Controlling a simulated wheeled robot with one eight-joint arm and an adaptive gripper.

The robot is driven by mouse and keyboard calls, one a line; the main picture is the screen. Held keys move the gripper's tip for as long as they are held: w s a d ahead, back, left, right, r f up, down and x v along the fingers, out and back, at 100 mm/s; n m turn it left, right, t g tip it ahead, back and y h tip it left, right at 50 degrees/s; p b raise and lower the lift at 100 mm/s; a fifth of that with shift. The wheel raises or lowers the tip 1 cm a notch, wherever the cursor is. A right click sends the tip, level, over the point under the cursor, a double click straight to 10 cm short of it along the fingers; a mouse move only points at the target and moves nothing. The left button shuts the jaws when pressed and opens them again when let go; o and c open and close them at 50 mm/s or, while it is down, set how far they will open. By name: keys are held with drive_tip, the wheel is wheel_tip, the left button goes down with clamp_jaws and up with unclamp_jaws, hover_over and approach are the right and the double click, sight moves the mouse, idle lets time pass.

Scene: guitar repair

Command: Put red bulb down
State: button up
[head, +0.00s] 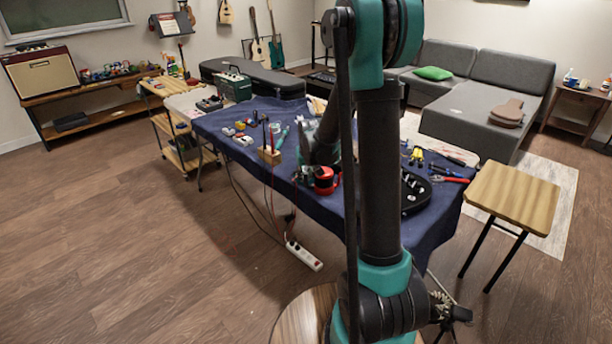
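A round red thing with black parts (325,178) shows at the front edge of the blue-covered table (230,130), and it may be the red bulb. My gripper (306,175) is low over the table, right beside this red thing. It is small, dark and partly behind my own arm. I cannot tell whether its fingers are around the red thing or only next to it, nor whether the red thing touches the cloth.
A black tray with small parts (414,190) is right of my arm. Pliers and other tools (447,172) lie near the right end. A wooden block with upright tools (269,154) stands to the left. A wooden stool (513,195) is at the right. Bare cloth shows between these.

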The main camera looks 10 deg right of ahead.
drive_tip(key=shift+o, duration=1.1)
drive_tip(key=shift+r, duration=0.3)
drive_tip(key=v, duration=1.2)
drive_tip(key=s+d+f, duration=0.2)
drive_tip(key=s+f, duration=0.2)
drive_tip(key=s, duration=0.9)
drive_tip(key=s+d+f, duration=0.1)
drive_tip(key=s+f, duration=0.4)
drive_tip(key=s, duration=0.7)
drive_tip(key=shift+s+d+f+m, duration=0.2)
drive_tip(key=shift+s+d+m, duration=0.2)
drive_tip(key=shift+c, duration=0.2)
